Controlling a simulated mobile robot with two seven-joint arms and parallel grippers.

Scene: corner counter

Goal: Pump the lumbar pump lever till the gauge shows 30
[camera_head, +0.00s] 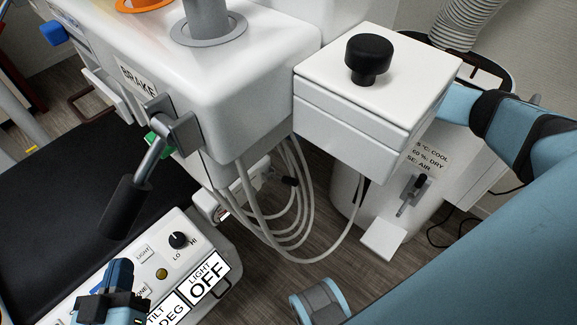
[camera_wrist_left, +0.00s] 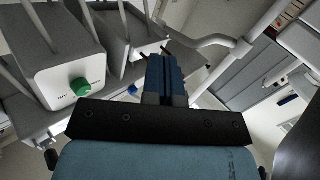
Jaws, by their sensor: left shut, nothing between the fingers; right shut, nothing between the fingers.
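I cannot make out any lever labelled as the lumbar pump or a gauge in either view. A lever with a black grip (camera_head: 125,207) hangs from the white housing beside a BRAKE label. A black knob (camera_head: 368,58) stands on the white box. My left gripper (camera_head: 110,290) is at the lower left of the head view, over the control panel's near edge. In the left wrist view its blue fingers (camera_wrist_left: 165,75) are together with nothing between them.
The control panel (camera_head: 200,240) carries a LO–HI dial and a LIGHT OFF display. Loose pale hoses (camera_head: 270,235) hang beneath the housing. A white canister with a small lever (camera_head: 410,195) stands on the floor. The left wrist view shows a unit with a green knob (camera_wrist_left: 80,87).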

